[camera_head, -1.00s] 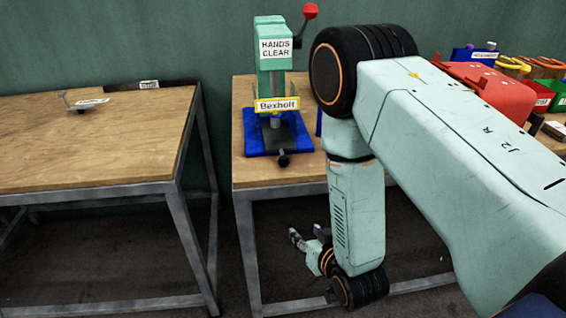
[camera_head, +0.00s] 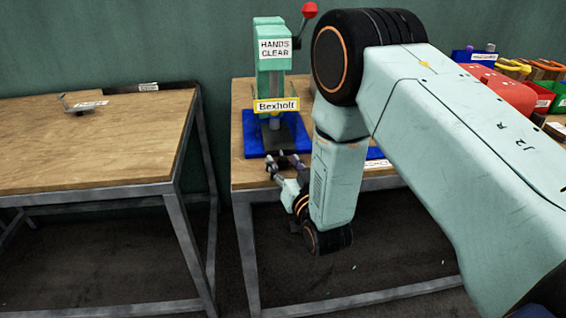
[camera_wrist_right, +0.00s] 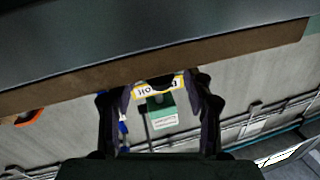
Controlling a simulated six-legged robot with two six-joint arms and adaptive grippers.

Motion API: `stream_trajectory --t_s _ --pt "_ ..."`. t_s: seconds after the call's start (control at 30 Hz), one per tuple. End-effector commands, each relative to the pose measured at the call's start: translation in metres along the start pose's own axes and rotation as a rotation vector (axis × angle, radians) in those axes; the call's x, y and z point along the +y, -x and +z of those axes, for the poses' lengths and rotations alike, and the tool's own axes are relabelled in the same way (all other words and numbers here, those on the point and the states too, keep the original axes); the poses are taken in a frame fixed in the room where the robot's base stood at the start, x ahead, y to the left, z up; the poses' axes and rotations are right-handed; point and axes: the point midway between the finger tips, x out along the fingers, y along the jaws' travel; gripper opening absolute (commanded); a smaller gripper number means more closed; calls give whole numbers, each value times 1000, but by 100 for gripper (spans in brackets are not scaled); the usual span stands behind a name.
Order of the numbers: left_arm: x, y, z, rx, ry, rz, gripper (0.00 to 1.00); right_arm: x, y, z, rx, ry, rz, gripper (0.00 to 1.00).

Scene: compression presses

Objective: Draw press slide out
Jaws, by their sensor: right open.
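The green press (camera_head: 272,58) with the "HANDS CLEAR" sign and yellow Bexholt label stands on a blue base (camera_head: 255,134) on the right wooden table. Its dark slide (camera_head: 284,132) runs toward the table's front edge. My right gripper (camera_head: 277,160) is at that edge, just in front of the slide, and hides the slide's front knob. In the right wrist view the press (camera_wrist_right: 162,113) appears upside down between the open fingers (camera_wrist_right: 160,108). A dark rounded part, probably the knob (camera_wrist_right: 160,82), overlaps the label there. Contact cannot be told. My left gripper is not in view.
A second wooden table (camera_head: 90,140) stands at the left, with a small grey item (camera_head: 78,105) on it. A gap separates the tables. Red, blue and green bins (camera_head: 475,57) stand at the far right. My right arm hides much of the right table.

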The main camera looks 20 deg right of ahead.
Motion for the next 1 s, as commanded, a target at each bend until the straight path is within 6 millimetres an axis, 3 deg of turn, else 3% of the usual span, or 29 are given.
stream_trajectory --t_s 0.17,0.43,1.0 --pt "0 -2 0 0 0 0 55 0 -13 0 1 0 0 52" --pt "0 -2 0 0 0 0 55 0 -14 0 -1 1 0 52" --pt "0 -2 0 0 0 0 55 0 -14 0 -1 1 0 4"
